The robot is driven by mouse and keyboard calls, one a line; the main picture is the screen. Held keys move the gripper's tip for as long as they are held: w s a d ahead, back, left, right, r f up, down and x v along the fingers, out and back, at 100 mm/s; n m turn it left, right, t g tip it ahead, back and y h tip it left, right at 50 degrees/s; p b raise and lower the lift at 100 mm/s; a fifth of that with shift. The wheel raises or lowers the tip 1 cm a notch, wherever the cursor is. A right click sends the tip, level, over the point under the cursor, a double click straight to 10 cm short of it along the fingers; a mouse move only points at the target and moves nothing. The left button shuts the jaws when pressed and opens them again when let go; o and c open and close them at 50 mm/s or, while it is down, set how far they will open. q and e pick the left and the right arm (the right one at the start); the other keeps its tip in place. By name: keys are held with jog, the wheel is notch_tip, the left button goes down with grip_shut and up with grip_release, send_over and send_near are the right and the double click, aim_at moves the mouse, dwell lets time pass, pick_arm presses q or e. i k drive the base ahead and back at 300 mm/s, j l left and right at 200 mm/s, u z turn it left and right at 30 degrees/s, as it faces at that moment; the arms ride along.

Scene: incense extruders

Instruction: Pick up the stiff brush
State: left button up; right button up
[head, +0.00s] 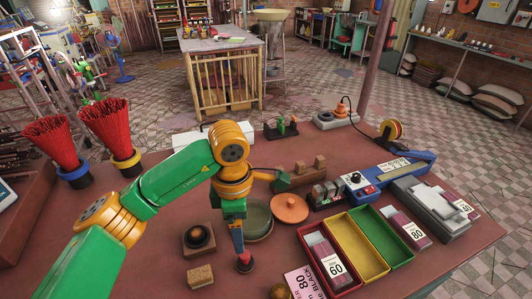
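My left arm reaches in from the left, and its gripper (240,246) points down over the front middle of the table. A small dark, reddish round piece (244,265) is right at its tip; I cannot tell whether the fingers hold it or are just above it. The finger gap is too small to make out. I cannot pick out the stiff brush for certain; a small brown block (200,276) lies to the left of the gripper and may be it. My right gripper is not in view.
A dark round pot on a brown base (199,238) stands left of the gripper. A green bowl (257,222) and a terracotta disc (290,208) are behind it. Red, yellow (357,247) and green trays stand to the right. Red stick bundles (55,145) stand at left.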

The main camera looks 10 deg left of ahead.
aim_at(202, 276)
jog(key=k, duration=1.5)
